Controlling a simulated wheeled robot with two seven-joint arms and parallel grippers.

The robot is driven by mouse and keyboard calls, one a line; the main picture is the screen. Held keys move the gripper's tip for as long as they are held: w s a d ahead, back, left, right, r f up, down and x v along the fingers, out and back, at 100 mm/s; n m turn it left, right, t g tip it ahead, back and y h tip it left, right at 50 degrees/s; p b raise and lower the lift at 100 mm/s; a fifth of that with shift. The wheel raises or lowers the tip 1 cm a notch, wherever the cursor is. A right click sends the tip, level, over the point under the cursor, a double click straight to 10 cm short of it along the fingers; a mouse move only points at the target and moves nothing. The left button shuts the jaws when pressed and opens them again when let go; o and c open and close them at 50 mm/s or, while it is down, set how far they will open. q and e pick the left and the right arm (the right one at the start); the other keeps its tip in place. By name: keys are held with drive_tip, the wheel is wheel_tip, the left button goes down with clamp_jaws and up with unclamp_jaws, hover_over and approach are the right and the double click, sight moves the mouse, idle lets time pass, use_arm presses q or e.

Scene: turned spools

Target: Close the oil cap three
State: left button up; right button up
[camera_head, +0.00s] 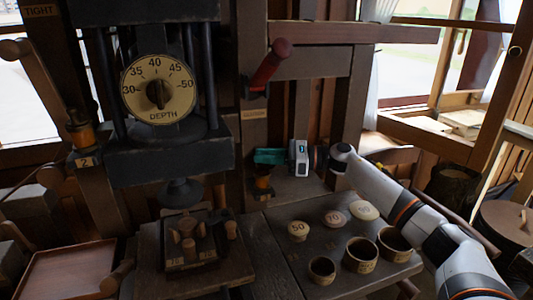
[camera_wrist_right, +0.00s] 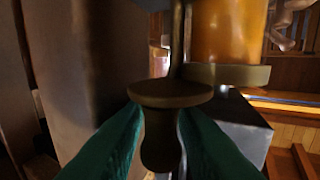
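My right gripper (camera_head: 270,156) reaches in from the right, its teal fingers just above a small amber oil cup (camera_head: 263,182) on the machine's post. In the right wrist view, the teal fingers (camera_wrist_right: 160,135) lie against both sides of a dark brown cap's knob (camera_wrist_right: 161,150), with its round disc (camera_wrist_right: 170,93) at the fingertips. The amber glass (camera_wrist_right: 228,32) stands close behind. No number can be read on this oil cup. Another amber oil cup (camera_head: 82,132), above a label reading 2, is at the left. My left gripper is not in view.
A press with a depth dial (camera_head: 158,88) stands at the left centre. A red-handled lever (camera_head: 270,65) juts out above my right gripper. Several numbered discs and round cups (camera_head: 361,254) stand on the bench below my right arm. A wooden tray (camera_head: 70,272) is at the lower left.

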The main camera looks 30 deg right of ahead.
drive_tip(key=shift+c, duration=0.5)
clamp_jaws()
